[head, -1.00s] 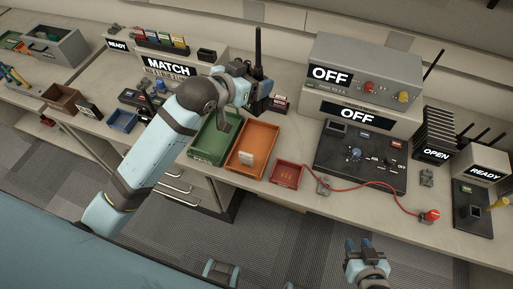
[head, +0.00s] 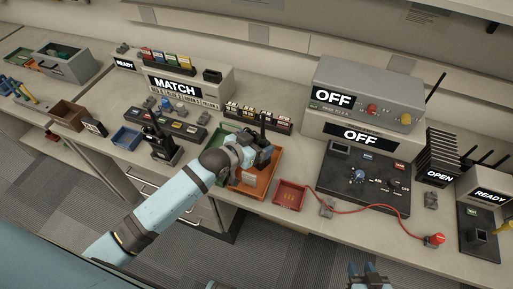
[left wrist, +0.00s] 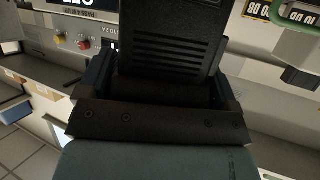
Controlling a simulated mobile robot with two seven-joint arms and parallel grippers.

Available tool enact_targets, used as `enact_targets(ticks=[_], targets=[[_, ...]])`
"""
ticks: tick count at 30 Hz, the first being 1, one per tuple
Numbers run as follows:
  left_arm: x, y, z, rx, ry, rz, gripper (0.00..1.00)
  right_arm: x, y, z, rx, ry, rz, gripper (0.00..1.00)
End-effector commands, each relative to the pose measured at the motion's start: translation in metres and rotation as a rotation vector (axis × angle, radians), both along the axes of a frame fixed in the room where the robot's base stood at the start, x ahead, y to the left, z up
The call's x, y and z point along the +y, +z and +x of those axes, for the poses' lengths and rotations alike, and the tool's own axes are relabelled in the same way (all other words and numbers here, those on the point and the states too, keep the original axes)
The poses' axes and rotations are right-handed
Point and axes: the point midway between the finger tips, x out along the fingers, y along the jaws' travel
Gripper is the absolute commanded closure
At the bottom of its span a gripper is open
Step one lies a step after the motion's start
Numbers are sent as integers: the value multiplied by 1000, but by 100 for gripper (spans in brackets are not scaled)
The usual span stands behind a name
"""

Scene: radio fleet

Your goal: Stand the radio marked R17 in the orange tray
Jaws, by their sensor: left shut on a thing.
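My left gripper (head: 250,152) is shut on a black radio (head: 264,155) with an upright antenna, over the back part of the orange tray (head: 263,190). In the left wrist view the radio (left wrist: 175,40) shows its slotted grille between the fingers. No R17 mark is readable on it. I cannot tell whether its base touches the tray floor. A pale label shows at the front of the tray. My right gripper (head: 370,272) is empty and open at the bottom edge, partly cut off.
A green tray (head: 219,134) adjoins the orange tray on the left, and a small red tray (head: 290,194) stands on its right. Another black radio (head: 162,148) stands left on the bench. A red cable (head: 380,207) runs before the control panel (head: 362,178).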

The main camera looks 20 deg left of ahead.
Motion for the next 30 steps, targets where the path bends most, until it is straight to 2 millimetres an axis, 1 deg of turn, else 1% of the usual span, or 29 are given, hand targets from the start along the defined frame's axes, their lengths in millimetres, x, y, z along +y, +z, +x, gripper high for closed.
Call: enact_targets(ticks=[3, 6, 17, 18, 19, 20, 26, 28, 30], targets=[[0, -18, 0, 2, 0, 1, 52, -1, 0, 0, 0, 0, -1, 65], [0, -28, 0, 1, 0, 0, 52, -1, 0, 0, 0, 0, -1, 65], [0, -32, 0, -2, 0, -1, 52, -1, -1, 0, 0, 0, -1, 65], [0, -33, 0, 0, 0, 0, 10, -1, -1, 0, 0, 0, -1, 65], [0, -32, 0, 0, 0, 0, 4, -1, 0, 0, 0, 0, -1, 65], [0, -32, 0, 0, 0, 0, 0, -1, 0, 0, 0, 0, -1, 65], [0, -32, 0, 0, 0, 0, 0, -1, 0, 0, 0, 0, -1, 65], [0, -29, 0, 0, 0, 0, 0, -1, 1, 0, 0, 0, -1, 65], [3, -28, -6, 3, 0, 1, 0, -1, 0, 0, 0, 0, -1, 65]])
